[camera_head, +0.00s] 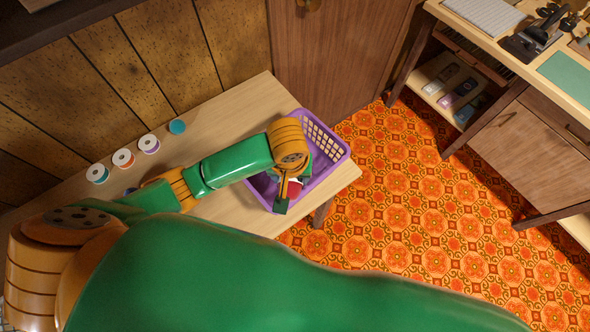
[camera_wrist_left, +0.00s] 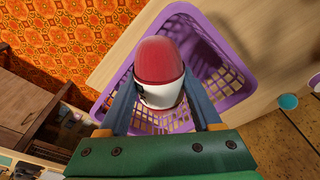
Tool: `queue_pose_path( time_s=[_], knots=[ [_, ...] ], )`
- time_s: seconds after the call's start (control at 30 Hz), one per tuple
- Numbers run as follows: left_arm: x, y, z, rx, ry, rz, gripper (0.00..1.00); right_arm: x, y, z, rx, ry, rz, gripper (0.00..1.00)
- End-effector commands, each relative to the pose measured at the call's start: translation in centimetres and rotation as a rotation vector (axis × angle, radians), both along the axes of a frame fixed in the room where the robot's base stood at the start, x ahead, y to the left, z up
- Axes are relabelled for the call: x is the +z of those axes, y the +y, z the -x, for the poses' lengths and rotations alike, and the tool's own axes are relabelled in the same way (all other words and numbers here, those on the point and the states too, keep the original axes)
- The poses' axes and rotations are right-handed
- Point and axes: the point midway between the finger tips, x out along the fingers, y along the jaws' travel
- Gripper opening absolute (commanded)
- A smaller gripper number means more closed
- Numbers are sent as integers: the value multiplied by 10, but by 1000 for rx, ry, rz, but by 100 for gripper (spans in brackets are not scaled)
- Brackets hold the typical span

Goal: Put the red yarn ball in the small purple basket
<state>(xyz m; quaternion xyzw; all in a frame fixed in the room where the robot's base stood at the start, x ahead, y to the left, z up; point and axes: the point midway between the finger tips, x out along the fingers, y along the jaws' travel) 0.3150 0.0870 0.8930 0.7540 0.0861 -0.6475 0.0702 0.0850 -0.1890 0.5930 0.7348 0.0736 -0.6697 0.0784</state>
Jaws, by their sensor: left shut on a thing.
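The red yarn ball (camera_wrist_left: 158,60) has a rounded red top and a white band. It sits between the fingers of my left gripper (camera_wrist_left: 159,92), which is shut on it. In the head view the red yarn ball (camera_head: 294,189) shows partly behind my left gripper (camera_head: 287,191). The purple basket (camera_head: 327,146) has slotted walls and stands at the right end of the wooden table. My left gripper and the ball are over the basket's opening; how deep they reach is hard to tell. The basket rim (camera_wrist_left: 238,93) also shows in the left wrist view. My right gripper is out of view.
Thread spools stand on the table left of the basket: a teal one (camera_head: 177,127), a purple-and-white one (camera_head: 149,144), an orange one (camera_head: 123,158) and a blue one (camera_head: 97,173). A wooden workbench (camera_head: 545,150) stands at the right, beyond open patterned floor (camera_head: 410,200).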

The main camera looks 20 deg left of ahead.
Motion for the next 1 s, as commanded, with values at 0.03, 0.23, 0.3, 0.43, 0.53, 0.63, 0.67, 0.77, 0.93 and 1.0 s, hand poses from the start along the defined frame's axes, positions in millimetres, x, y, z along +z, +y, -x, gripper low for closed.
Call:
queue_pose_path(
  time_s=[0.03, 0.23, 0.3, 0.43, 0.53, 0.63, 0.67, 0.77, 0.93, 1.0],
  knots=[
    [-4, 4, -11, 5, 0, -3, 12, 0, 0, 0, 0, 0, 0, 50],
    [-42, 16, -48, 3, 2, -2, 12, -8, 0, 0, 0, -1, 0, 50],
    [-54, 19, -58, 2, -1, -2, 12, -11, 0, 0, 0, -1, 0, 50],
    [-69, 22, -70, 1, -1, -1, 12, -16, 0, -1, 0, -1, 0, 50],
    [-90, 23, -71, 0, 1, -1, 12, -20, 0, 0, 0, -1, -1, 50],
    [-99, 23, -71, -1, -1, -1, 12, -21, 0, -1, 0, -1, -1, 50],
    [-100, 23, -71, -1, -2, -2, 12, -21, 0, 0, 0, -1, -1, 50],
    [-99, 23, -71, -1, -2, -1, 12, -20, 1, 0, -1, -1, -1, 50],
    [-101, 23, -71, -1, -1, 0, 12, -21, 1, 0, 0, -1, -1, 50],
    [-102, 22, -71, -1, -2, 0, 73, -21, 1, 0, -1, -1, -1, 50]
  ],
)
